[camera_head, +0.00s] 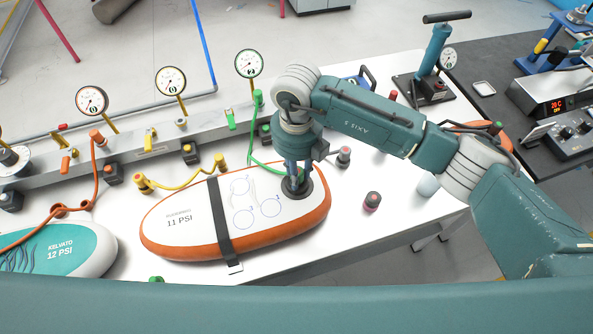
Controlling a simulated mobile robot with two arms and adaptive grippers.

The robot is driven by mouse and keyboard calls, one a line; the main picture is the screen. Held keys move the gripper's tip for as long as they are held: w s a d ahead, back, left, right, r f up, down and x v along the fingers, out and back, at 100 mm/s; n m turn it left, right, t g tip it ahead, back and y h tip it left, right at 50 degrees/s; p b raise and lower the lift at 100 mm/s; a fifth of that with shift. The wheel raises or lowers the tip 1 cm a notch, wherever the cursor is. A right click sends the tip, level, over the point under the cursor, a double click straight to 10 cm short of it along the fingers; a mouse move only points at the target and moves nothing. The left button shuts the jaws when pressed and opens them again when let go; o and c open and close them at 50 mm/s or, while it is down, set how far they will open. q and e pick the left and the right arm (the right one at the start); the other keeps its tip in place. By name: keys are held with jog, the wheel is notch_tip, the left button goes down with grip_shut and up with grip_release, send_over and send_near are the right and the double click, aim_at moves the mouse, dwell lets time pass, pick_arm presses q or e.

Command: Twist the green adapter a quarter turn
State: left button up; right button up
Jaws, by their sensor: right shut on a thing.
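An orange-edged white board (180,220) marked 11 PSI lies on the white table under a dark strap (222,220). My right gripper (296,184) points down at a dark round valve area near the board's right end. It is shut on the end of the green hose (262,163), where the green adapter is; the fingers hide the adapter almost wholly, so its turn angle cannot be told. My left gripper is not in view.
A yellow hose (185,184) with end fittings lies behind the board. An orange hose (95,175) runs to a teal board (65,250) marked 12 PSI. Small capped parts (372,201) stand right of the board. A hand pump (435,55) stands at the back right.

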jog(key=m, duration=0.2)
jog(key=shift+w+r+m, duration=0.15)
jog(key=shift+w+m, duration=0.1)
jog(key=shift+m, duration=0.05)
jog(key=m+p, duration=0.1)
jog(key=m, duration=0.4)
jog(key=shift+r, duration=0.1)
jog(key=m, duration=0.3)
jog(key=shift+p, duration=0.4)
jog(key=shift+d+m, duration=0.1)
jog(key=shift+m, duration=0.9)
